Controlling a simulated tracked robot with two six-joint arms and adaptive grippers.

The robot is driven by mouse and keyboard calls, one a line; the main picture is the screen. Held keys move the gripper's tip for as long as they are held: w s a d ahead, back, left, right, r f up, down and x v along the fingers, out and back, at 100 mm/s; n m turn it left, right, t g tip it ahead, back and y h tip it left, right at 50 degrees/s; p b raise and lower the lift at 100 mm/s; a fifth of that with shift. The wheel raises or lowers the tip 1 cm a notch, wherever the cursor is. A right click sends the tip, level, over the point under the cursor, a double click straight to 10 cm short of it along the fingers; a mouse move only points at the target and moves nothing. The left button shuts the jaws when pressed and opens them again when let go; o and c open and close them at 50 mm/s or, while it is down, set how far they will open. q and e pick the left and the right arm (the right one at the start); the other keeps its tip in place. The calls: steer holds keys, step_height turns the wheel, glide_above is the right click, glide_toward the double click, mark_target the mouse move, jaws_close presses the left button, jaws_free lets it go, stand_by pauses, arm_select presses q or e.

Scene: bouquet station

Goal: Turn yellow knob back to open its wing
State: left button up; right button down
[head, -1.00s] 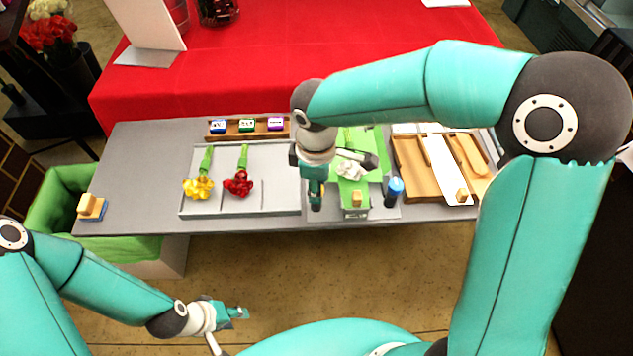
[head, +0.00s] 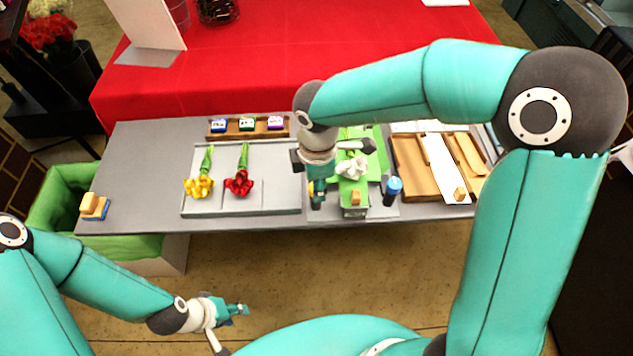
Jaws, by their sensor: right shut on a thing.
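The green wrapping fixture (head: 372,168) lies on the grey table with a white flower (head: 351,166) on it. A dark knob post with a yellow patch (head: 313,203) stands at the fixture's left side and is mostly hidden by my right gripper. My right gripper (head: 317,192) points down over it and is shut on it. The blue knob (head: 393,187) stands upright on the right side. I cannot see clearly how the wings lie. My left gripper (head: 238,309) hangs empty in front of the table, and its jaw opening is too small to judge.
A grey tray (head: 282,190) holds yellow flowers (head: 199,187) and red flowers (head: 239,183). A rack (head: 264,132) with small coloured blocks stands behind it. A wooden tray (head: 407,172) is at the right. A green-lined bin (head: 65,200) is at the left.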

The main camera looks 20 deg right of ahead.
steer(key=shift+w+r, duration=0.1)
steer(key=c, duration=0.8)
jaws_free()
step_height(320, 180, up, 12)
steer(key=shift+s, duration=0.25)
steer(key=shift+s+f, duration=0.1)
steer(key=shift+f, duration=0.1)
